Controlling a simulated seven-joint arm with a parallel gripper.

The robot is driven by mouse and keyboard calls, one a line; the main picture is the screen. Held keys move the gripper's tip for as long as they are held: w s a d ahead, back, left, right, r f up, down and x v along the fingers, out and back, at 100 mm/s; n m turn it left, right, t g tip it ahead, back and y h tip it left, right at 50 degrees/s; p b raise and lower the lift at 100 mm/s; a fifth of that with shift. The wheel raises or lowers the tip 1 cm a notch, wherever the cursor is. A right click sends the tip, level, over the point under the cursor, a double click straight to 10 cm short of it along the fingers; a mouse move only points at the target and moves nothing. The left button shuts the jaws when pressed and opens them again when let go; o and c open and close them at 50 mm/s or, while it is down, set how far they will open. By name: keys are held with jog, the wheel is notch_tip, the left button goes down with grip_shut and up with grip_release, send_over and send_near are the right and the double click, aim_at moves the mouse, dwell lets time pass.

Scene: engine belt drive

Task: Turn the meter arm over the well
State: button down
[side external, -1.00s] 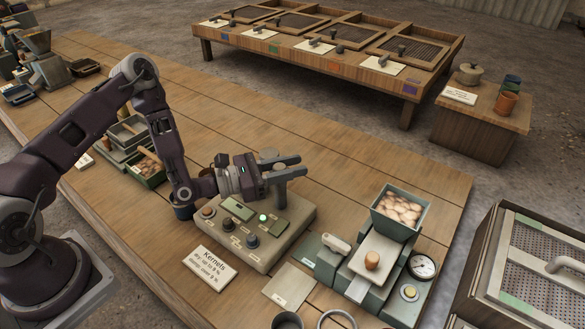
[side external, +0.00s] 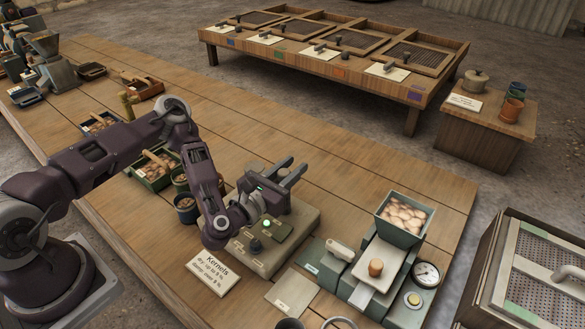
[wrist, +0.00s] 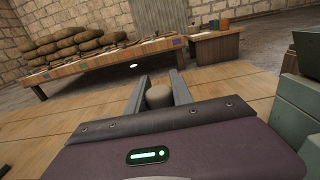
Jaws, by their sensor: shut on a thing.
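In the wrist view my gripper (wrist: 159,78) is shut on a round grey-brown knob (wrist: 158,96), which appears to belong to the meter arm. The rest of the meter arm is hidden by my gripper. I cannot make out the well; my wrist covers the left part of the meter.
A "Kernels" card (side external: 214,272) lies in front of the meter. To its right stand a green device with a nut-filled hopper (side external: 404,214) and a round gauge (side external: 426,273). Bins and pots (side external: 156,170) stand behind my arm. Table beyond the meter is clear.

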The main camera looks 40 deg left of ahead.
aim_at(280, 178)
jog(key=shift+r, duration=0.1)
dwell(0.3)
jog(key=c, duration=1.1)
grip_release()
jog(key=s, duration=0.7)
jog(key=shift+r, duration=0.1)
